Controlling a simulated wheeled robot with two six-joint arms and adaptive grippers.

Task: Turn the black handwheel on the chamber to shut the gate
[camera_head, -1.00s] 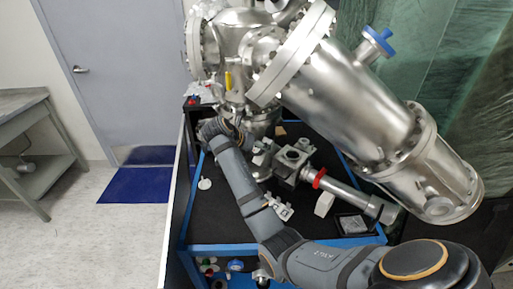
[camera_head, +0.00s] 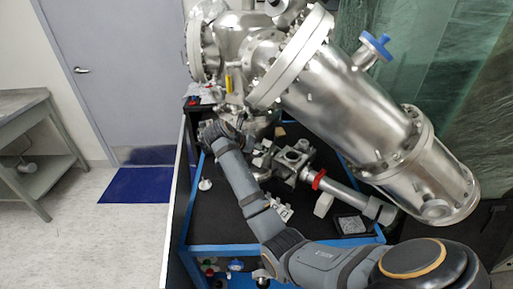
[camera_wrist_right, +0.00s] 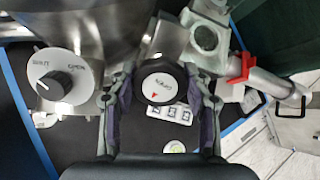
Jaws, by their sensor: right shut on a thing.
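In the head view my right gripper (camera_head: 216,131) is low at the chamber's foot, and the handwheel cannot be made out there. The steel chamber (camera_head: 340,95) fills the upper right. The gate itself cannot be made out. My left gripper is not in view.
A white dial with a black knob (camera_wrist_right: 54,85) sits left of the fingers. A small numbered plate (camera_wrist_right: 168,117) lies just below the wheel. A steel pipe with a red clamp (camera_head: 319,180) lies right of my forearm. The blue-edged black cart top (camera_head: 215,225) has clear patches.

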